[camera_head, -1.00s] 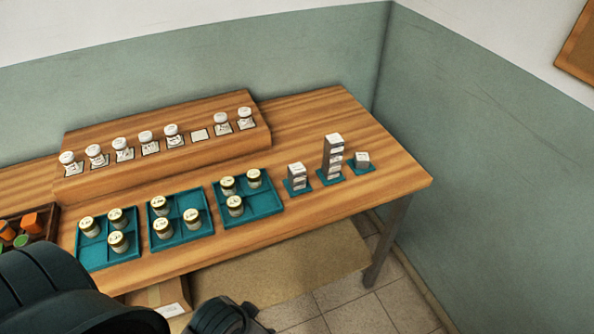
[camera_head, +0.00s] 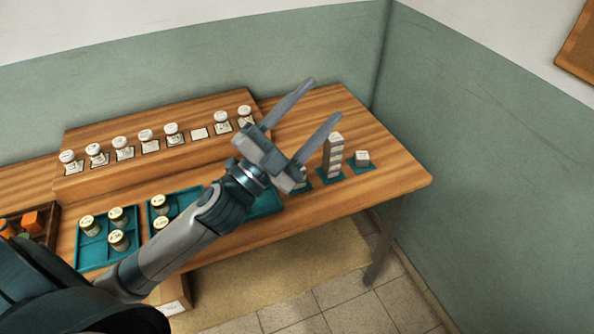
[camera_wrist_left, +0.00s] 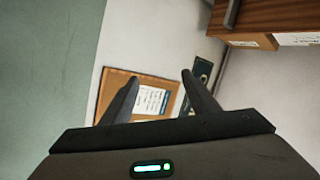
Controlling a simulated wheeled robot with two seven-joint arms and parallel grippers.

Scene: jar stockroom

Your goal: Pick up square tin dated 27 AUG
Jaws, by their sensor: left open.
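Square tins stand on small teal mats at the right of the table. A tall stack (camera_head: 333,160) is in the middle, a single tin (camera_head: 362,158) is to its right, and a lower stack (camera_head: 302,180) is to its left, partly hidden by my gripper. The dates are too small to read, so I cannot tell which tin says 27 AUG. My left gripper (camera_head: 322,101) is open and empty, raised over the table, its fingers pointing up and right. In the left wrist view its fingers (camera_wrist_left: 160,78) are apart with no tin between them. My right gripper is not in view.
Round jars stand in teal trays (camera_head: 90,256) along the front, partly covered by my left arm. More white-lidded jars line a raised wooden shelf (camera_head: 90,182) behind. A dark crate (camera_head: 51,228) is at the far left. The table's right end (camera_head: 400,178) is clear.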

